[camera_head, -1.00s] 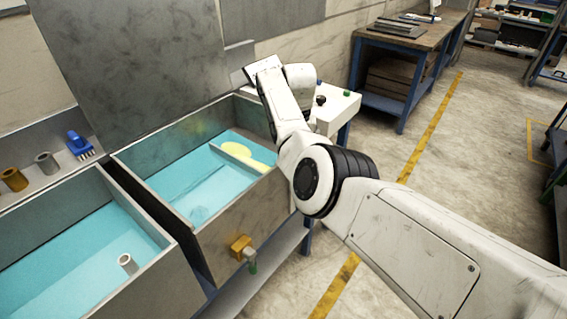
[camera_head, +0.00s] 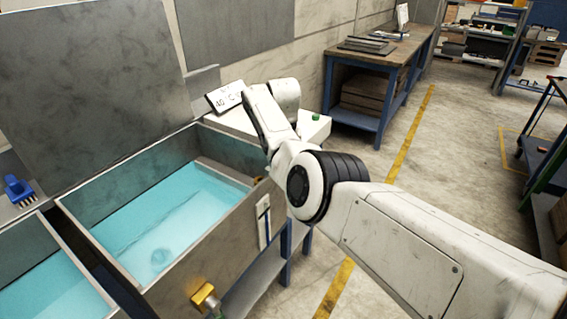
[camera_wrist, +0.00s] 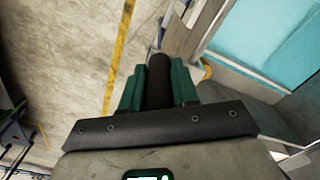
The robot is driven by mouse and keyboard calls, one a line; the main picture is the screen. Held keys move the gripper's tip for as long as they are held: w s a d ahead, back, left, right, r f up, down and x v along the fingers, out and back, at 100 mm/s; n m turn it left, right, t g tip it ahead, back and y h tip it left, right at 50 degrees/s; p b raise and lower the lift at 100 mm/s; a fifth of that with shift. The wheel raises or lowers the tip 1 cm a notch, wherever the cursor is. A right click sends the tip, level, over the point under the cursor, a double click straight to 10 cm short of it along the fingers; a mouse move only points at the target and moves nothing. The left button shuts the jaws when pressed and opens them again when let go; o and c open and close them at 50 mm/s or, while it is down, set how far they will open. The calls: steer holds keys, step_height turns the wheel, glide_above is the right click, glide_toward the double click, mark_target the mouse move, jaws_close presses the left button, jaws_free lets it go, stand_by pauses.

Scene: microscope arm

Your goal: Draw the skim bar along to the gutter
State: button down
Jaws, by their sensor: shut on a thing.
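My gripper (camera_wrist: 158,88) has green fingers on either side of a dark round grip (camera_wrist: 158,70), and is shut on it. This appears to be the skim bar's handle. In the head view my arm hides the gripper. The open tank (camera_head: 190,254) holds clear blue water (camera_head: 165,220). A grey strip (camera_head: 225,172) crosses its right end beside my arm; I cannot tell whether it is the skim bar or the gutter's edge. A small yellowish patch shows beside my arm there, and a yellow piece (camera_wrist: 207,70) shows right of the fingers in the wrist view.
A brass tap (camera_head: 205,297) sticks out low on the tank's front. A white slotted plate (camera_head: 264,222) is on the front wall. A second tank and a blue brush (camera_head: 19,189) lie left. A white stand with a display (camera_head: 226,97) is behind my arm.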

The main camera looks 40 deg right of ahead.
steer(key=c, duration=0.8)
jaws_free()
steer(key=shift+c, duration=0.2)
step_height(320, 180, up, 11)
steer(key=shift+f+b, duration=0.1)
steer(key=shift+b, duration=0.25)
